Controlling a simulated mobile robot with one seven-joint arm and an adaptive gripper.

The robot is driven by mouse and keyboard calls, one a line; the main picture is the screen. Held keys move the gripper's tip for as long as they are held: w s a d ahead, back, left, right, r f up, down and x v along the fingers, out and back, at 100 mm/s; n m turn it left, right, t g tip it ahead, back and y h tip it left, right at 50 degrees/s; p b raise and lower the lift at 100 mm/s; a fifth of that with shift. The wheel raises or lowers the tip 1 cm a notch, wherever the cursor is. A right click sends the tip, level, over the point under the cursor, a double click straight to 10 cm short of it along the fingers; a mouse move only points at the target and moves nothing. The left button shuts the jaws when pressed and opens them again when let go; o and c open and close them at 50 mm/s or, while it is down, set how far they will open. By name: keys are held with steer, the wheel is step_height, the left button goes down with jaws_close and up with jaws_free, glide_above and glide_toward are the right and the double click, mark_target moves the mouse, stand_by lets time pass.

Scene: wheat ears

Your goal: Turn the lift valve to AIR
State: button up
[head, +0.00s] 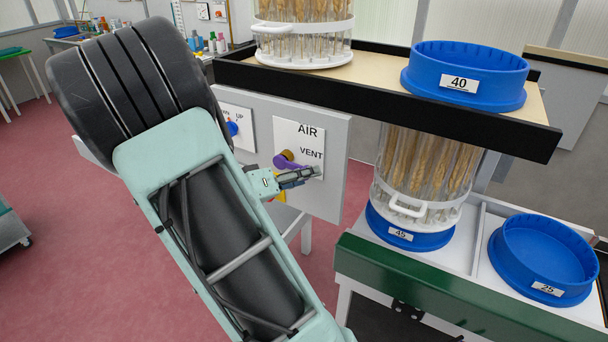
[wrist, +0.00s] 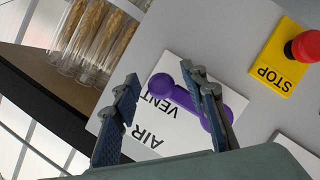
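The lift valve is a purple lever (head: 289,163) on a white label plate (head: 298,135) marked AIR at the top and VENT at the right. The lever points right, just below the word VENT. The wrist view shows the purple lever (wrist: 163,87) and the plate upside down. My gripper (head: 306,175) is at the lever, near its right end. In the wrist view my gripper (wrist: 160,78) has its fingers spread. The lever's end lies between them, and one finger covers part of its middle. Whether a finger touches the lever cannot be told.
A yellow STOP plate with a red button (wrist: 304,46) is beside the valve. A blue knob (head: 232,128) sits on the panel's left. A shelf with a black edge (head: 390,101), a wheat tube rack (head: 425,175) and blue trays (head: 543,256) stand to the right.

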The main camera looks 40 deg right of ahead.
steer(key=shift+d+f, duration=0.1)
steer(key=shift+d, duration=0.2)
jaws_close()
